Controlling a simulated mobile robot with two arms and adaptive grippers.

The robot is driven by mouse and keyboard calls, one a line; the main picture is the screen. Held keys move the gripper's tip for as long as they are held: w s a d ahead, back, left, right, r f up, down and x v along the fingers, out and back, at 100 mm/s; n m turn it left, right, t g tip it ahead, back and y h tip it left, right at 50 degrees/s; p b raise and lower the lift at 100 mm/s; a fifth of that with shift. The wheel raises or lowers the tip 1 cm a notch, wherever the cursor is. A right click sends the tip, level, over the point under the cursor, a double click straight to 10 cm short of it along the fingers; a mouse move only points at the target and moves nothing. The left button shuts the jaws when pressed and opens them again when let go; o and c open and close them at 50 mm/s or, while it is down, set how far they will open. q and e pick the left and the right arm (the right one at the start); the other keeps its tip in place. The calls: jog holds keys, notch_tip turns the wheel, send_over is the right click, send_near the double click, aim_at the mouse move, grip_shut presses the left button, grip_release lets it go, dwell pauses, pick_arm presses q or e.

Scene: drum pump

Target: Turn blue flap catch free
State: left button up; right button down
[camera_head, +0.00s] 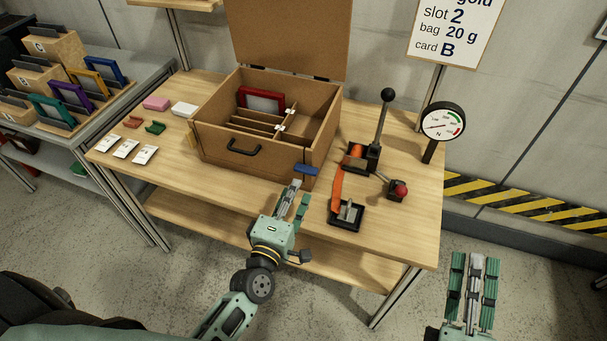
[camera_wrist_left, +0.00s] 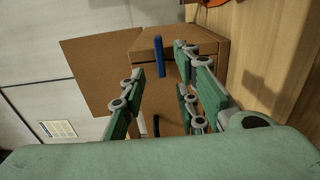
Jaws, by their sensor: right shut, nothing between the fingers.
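The blue flap catch (camera_head: 306,170) is a small bar on the front of the open cardboard box (camera_head: 222,145), near its right front corner. My left gripper (camera_head: 299,190) is just below the catch in the head view, with its fingers pointing at the box. In the left wrist view its fingers (camera_wrist_left: 160,72) are apart, and the blue catch (camera_wrist_left: 158,60) appears between them in line of sight. I cannot tell whether they touch it. My right gripper (camera_head: 475,262) is shut and empty, right of the table.
A lever (camera_head: 384,125), a red-knobbed handle (camera_head: 400,190), an orange strip (camera_head: 338,190) and a dial gauge (camera_head: 443,122) stand right of the box. Packets (camera_head: 126,149) and small coloured pieces lie left. The table's front edge is close under my left arm.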

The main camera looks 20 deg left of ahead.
aim_at(305, 174)
pick_arm(q)
jog(key=w, duration=0.6)
jog(key=shift+w+d, duration=0.15)
grip_shut()
